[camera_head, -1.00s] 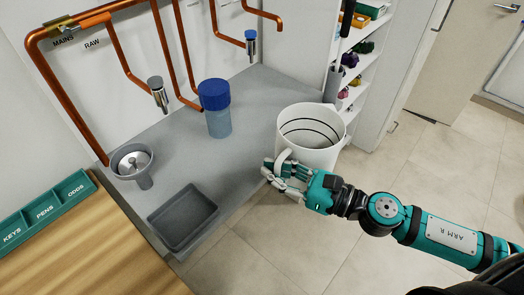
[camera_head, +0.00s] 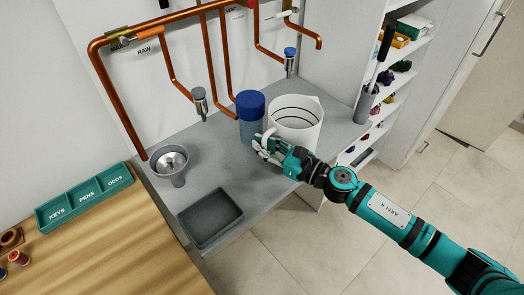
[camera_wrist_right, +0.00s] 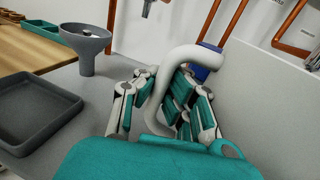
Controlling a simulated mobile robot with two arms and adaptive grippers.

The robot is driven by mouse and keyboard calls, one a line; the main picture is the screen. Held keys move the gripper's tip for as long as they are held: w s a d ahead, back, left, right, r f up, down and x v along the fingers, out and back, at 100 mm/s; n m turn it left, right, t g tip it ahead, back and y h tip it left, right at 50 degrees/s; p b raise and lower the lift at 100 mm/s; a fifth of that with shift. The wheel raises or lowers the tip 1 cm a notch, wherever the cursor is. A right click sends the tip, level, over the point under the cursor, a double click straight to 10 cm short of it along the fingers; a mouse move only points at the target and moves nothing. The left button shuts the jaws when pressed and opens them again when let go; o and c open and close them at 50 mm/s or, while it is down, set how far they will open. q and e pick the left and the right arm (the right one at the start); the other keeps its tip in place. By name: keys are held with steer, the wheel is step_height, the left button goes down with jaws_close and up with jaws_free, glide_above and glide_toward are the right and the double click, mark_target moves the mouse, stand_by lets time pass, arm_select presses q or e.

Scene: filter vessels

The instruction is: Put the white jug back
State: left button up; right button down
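The white jug (camera_head: 297,128) is upright and open-topped, with dark lines on its inner wall. It is at the grey counter, just right of the blue-lidded container. My right gripper (camera_head: 270,148) is at the jug's near left side, where its handle is. In the right wrist view, the jug's curved handle (camera_wrist_right: 188,60) passes between the fingers of my right gripper (camera_wrist_right: 162,105), which are closed around it. The jug's wall (camera_wrist_right: 272,95) fills the right of that view. Its base is partly hidden, so I cannot tell if it touches the counter. My left gripper is not in view.
The blue-lidded container (camera_head: 251,112) stands very close to the jug's left side. A grey funnel (camera_head: 171,163) and a dark tray (camera_head: 209,217) are on the counter (camera_head: 190,140). Copper pipes (camera_head: 228,65) with taps run behind. A grey holder (camera_head: 367,103) stands at the right.

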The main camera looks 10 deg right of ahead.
step_height(320, 180, down, 4)
steer(key=shift+r, duration=0.25)
steer(key=shift+f+b, duration=0.1)
steer(key=shift+b, duration=0.3)
steer(key=c, duration=1.5)
jaws_free()
